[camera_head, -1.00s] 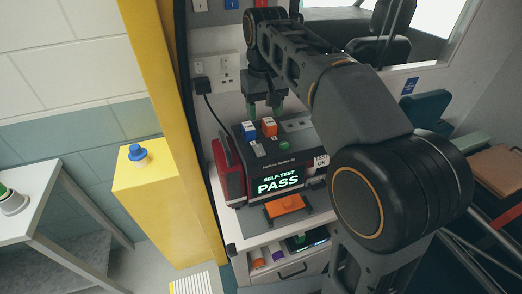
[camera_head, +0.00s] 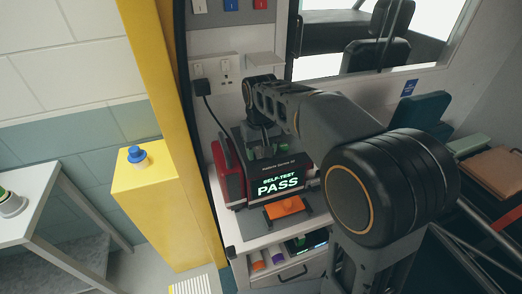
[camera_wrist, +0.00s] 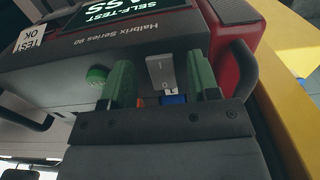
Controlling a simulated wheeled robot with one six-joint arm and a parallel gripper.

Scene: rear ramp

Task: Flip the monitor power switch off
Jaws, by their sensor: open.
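The monitor (camera_head: 229,171) stands on the white counter with its screen lit, reading SELF-TEST PASS. In the wrist view, the top of its dark casing (camera_wrist: 150,45) fills much of the picture. A light grey rocker switch (camera_wrist: 161,71) sits on that casing, between the two green fingers of my open gripper (camera_wrist: 158,64). I cannot tell whether the fingers touch it. In the head view, my gripper (camera_head: 268,152) is low over the monitor's top and hides the switch there. A green knob (camera_wrist: 97,74) is beside one finger. Blue and orange parts show partly behind the gripper.
An orange piece (camera_head: 284,206) lies before the screen. Wall sockets (camera_head: 226,71) with a plug and cable are behind the monitor. A yellow post (camera_head: 170,120) and a yellow box with a blue button (camera_head: 137,155) stand to the left. An open drawer is below.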

